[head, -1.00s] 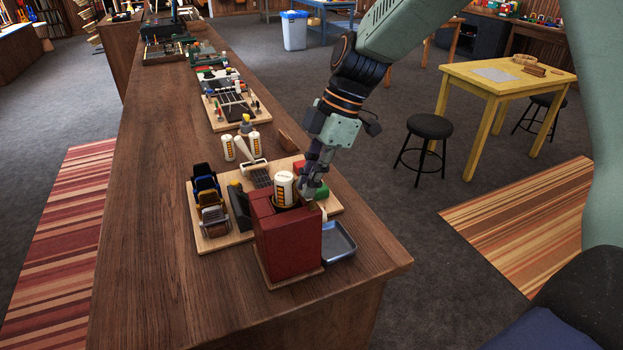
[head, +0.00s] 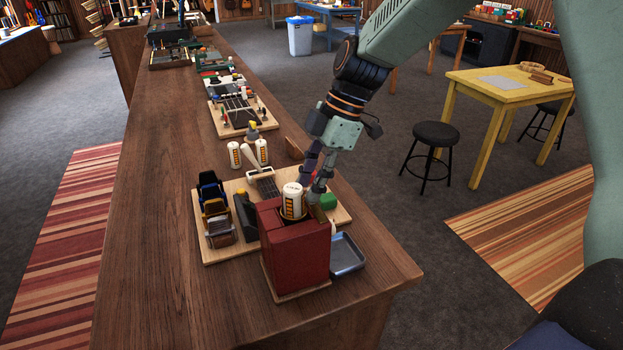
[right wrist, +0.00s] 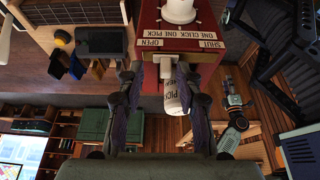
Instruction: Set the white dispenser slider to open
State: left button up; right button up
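The red dispenser (head: 295,255) stands upright near the bench's front corner, with a white canister (head: 292,202) in its top. In the right wrist view the dispenser's panel (right wrist: 182,28) carries upside-down labels reading OPEN on the left and SHUT on the right. A small white piece (right wrist: 166,68), apparently the slider, projects below the panel, nearer the OPEN label. My right gripper (head: 312,192) is beside the canister, behind the dispenser's top. In the wrist view its fingers (right wrist: 162,105) stand apart on either side of the white piece, with gaps visible. My left gripper is not in view.
A blue-grey tray (head: 347,254) lies right of the dispenser. Black and tan holders (head: 216,212) stand left on the wooden board. The bench is clear at front left.

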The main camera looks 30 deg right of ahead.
jog(key=shift+s+r, duration=0.1)
jog(key=shift+s, duration=0.05)
jog(key=v, duration=1.1)
jog(key=shift+d+r, duration=0.25)
jog(key=shift+r, duration=0.1)
